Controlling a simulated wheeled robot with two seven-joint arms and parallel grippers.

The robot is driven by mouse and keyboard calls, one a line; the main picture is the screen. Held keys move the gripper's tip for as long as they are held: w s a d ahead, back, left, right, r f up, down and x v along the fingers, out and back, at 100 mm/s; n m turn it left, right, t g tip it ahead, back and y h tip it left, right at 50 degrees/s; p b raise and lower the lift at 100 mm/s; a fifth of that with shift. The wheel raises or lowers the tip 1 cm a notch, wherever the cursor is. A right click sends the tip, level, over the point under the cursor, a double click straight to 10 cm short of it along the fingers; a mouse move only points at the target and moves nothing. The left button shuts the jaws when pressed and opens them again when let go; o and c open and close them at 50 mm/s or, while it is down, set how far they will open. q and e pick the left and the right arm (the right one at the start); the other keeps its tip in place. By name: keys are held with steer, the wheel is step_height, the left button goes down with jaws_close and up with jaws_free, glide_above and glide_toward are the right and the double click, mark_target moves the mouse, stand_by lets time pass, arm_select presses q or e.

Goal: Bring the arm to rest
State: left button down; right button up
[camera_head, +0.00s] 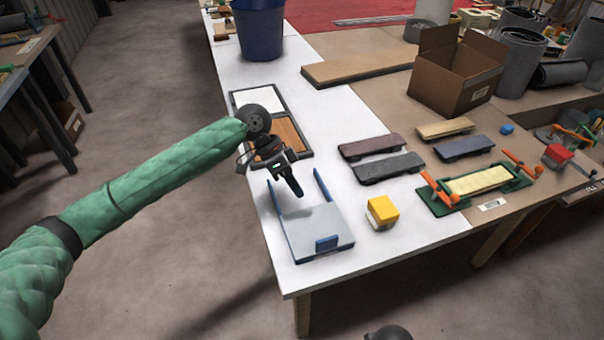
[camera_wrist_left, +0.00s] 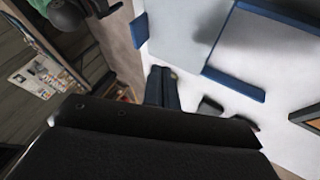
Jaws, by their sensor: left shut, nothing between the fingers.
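My left arm comes in from the left in a green quilted sleeve. Its left gripper (camera_head: 295,188) is shut and empty, above the white table (camera_head: 390,232) near its left edge. I cannot tell the exact height of the fingertips. My right gripper is in neither view.
A two-part tray (camera_head: 290,138) lies behind the gripper, and a blue bin (camera_head: 258,30) stands farther back. A yellow-and-white block (camera_head: 382,210), several boards and a green clamp fixture (camera_head: 440,202) are to the right. The floor (camera_head: 190,255) left of the table is clear.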

arm_select(q)
steer(key=w+a+r+n+t+y, duration=0.3)
steer(key=w+a+r+n+t, duration=0.15)
steer(key=w+r+t, duration=0.65)
steer(key=s+a+f+n+y, duration=0.1)
steer(key=s+a+f+n, duration=0.25)
steer(key=s+f, duration=0.6)
steer(key=s+a+f+n+y, duration=0.25)
steer(key=s+a+f, duration=0.3)
steer(key=f, duration=0.65)
steer(key=s+f+n+g, duration=0.1)
steer(key=s+f+g, duration=0.1)
steer(key=s+f, duration=0.4)
steer(key=s+f+g+h, duration=0.1)
steer(key=s+f, duration=0.5)
steer(key=s, duration=0.6)
steer(key=s+d+f+n+g, duration=0.1)
steer(key=s+f+g, duration=0.1)
steer(key=s+f, duration=0.4)
steer(key=s, duration=0.3)
steer(key=shift+s+f+n+g, duration=0.2)
steer(key=shift+s+n+g, duration=0.15)
steer(key=shift+g, duration=0.05)
